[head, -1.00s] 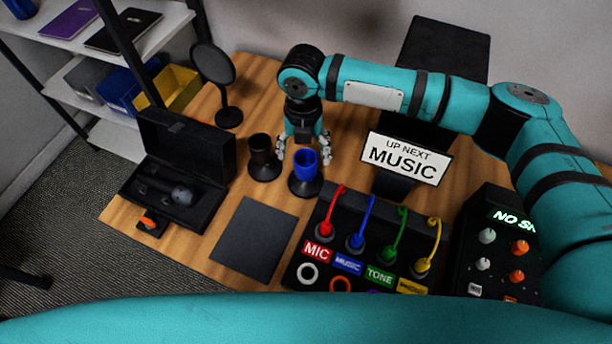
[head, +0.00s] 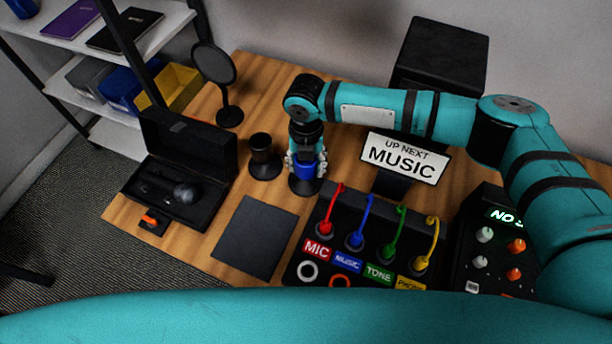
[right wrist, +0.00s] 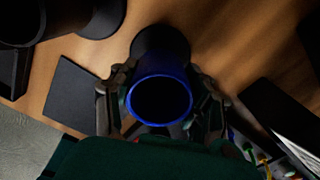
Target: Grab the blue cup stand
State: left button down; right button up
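The blue cup stand is a blue cup (head: 304,171) on a dark round base (head: 305,188), upright on the wooden table. My right gripper (head: 306,163) is over it, pointing down, with one finger on each side of the cup. In the right wrist view the cup's open blue rim (right wrist: 160,101) lies between the two fingers (right wrist: 160,92). The fingers are close to its sides; whether they press on it is unclear. The stand shows no lift off the table. My left gripper is not in view.
A black cup stand (head: 263,158) stands just left of the blue one. A dark mat (head: 254,237), a panel with coloured cables (head: 360,240), a music sign (head: 403,157), an open black case (head: 180,175) and a round-headed stand (head: 229,115) surround it.

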grip_shut()
jog(key=shift+r, duration=0.15)
